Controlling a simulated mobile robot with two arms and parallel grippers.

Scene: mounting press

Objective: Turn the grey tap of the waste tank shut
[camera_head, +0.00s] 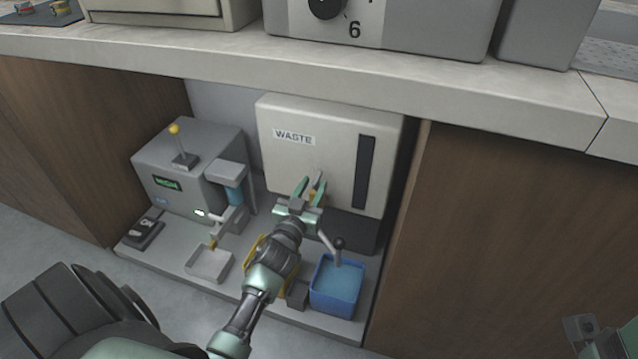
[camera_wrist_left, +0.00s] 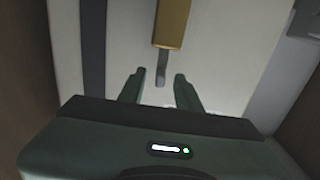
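The waste tank (camera_head: 335,135) is a cream box labelled WASTE with a dark vertical strip, standing in the bay under the counter. Its grey tap lever (camera_wrist_left: 161,68) shows in the left wrist view, joined to a brass-coloured piece (camera_wrist_left: 172,22). My left gripper (camera_head: 310,186) is in front of the tank face, its green fingers apart. In the left wrist view the lever's end lies between the two fingertips (camera_wrist_left: 159,76), with gaps on both sides. In the head view the fingers partly hide the tap. A piece of my right gripper (camera_head: 590,338) shows at the lower right corner; its fingers are unclear.
A grey machine (camera_head: 185,165) with a yellow-knobbed lever stands left of the tank. A blue bin (camera_head: 337,287) with bluish contents stands below right, beside a dark-knobbed rod (camera_head: 338,243). The counter edge (camera_head: 400,92) overhangs the bay.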

